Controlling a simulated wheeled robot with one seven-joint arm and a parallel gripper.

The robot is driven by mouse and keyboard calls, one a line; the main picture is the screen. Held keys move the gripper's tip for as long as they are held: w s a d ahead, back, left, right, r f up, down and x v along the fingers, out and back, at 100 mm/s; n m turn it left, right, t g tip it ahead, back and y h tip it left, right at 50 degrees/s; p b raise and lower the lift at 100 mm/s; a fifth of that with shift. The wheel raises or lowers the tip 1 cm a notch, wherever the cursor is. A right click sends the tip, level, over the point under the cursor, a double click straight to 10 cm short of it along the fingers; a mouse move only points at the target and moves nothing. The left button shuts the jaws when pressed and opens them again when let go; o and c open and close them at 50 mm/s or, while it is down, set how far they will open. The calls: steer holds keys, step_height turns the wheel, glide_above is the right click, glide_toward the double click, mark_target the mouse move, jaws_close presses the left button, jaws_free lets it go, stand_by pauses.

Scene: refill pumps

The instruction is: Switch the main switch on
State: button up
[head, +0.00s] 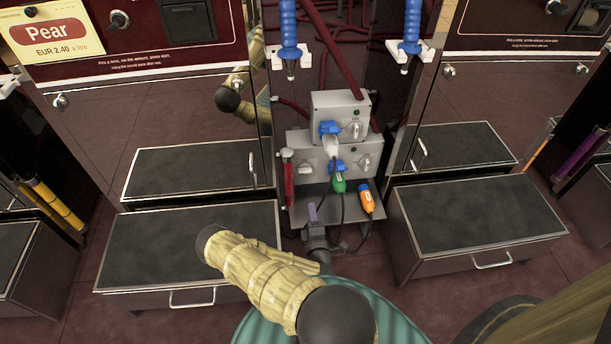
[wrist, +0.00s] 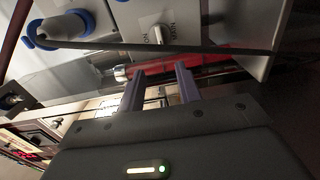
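The main switch is a white rotary knob with a MAIN label (wrist: 157,33) on a grey panel in the wrist view. It appears to be the left knob of the lower grey box (head: 305,170) in the head view. The wrist picture looks turned over. Its exact turn position is hard to read. In the head view my gripper (head: 312,208) shows small, below the lower box; one finger is hidden.
A second grey box (head: 340,104) with a knob and blue socket stands above. A red upright part (head: 289,182) is left of the lower box. Dark-topped drawers (head: 190,240) flank the space.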

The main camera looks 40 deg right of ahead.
mark_target(305, 173)
steer(key=b+x, duration=0.6)
steer(key=x, duration=1.1)
steer(key=shift+w+d+r+b, duration=0.1)
steer(key=shift+w+d+b, duration=0.1)
steer(key=shift+d+b, duration=0.1)
steer(key=shift+a, duration=0.1)
jaws_close()
